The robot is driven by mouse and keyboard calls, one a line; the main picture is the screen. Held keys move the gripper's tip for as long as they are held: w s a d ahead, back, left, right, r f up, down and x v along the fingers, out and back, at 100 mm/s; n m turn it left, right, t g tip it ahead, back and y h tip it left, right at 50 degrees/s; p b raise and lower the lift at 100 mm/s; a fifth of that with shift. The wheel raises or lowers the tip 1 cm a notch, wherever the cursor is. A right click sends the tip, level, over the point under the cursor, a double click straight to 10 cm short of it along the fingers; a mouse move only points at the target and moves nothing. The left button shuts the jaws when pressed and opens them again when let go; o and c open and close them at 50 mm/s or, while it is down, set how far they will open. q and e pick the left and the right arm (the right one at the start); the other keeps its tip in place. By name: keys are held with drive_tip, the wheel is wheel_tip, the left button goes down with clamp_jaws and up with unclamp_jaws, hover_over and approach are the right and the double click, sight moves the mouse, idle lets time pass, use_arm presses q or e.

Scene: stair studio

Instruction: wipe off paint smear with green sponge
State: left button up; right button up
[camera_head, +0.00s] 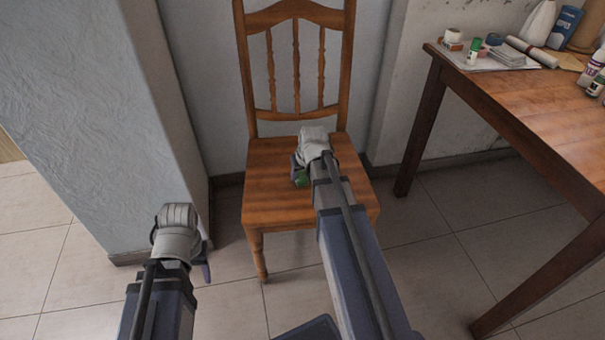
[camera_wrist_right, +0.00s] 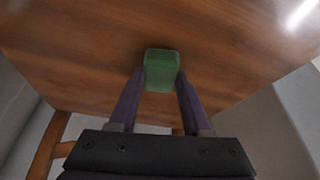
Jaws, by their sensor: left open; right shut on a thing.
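A green sponge (camera_head: 302,179) is at the wooden chair's seat, mostly hidden behind my right arm in the head view. In the right wrist view the sponge (camera_wrist_right: 161,70) sits between the two fingers of my right gripper (camera_wrist_right: 160,88), which is shut on it. The sponge is against or just above the seat (camera_wrist_right: 90,50); I cannot tell which. I see no paint smear on the visible part of the seat (camera_head: 270,205). My left gripper (camera_head: 205,262) hangs over the floor left of the chair; its fingers are mostly hidden.
A wooden table (camera_head: 540,110) stands at the right with bottles, a paper roll (camera_head: 532,52) and small jars on it. A grey wall pillar (camera_head: 110,110) rises at the left. The chair's backrest (camera_head: 297,60) stands behind the seat. Tiled floor (camera_head: 430,260) is free between chair and table.

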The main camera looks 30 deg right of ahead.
drive_tip(key=shift+r+p, duration=2.85)
drive_tip(key=shift+r, duration=0.1)
wheel_tip(320, 180, up, 3)
drive_tip(key=p, duration=0.3)
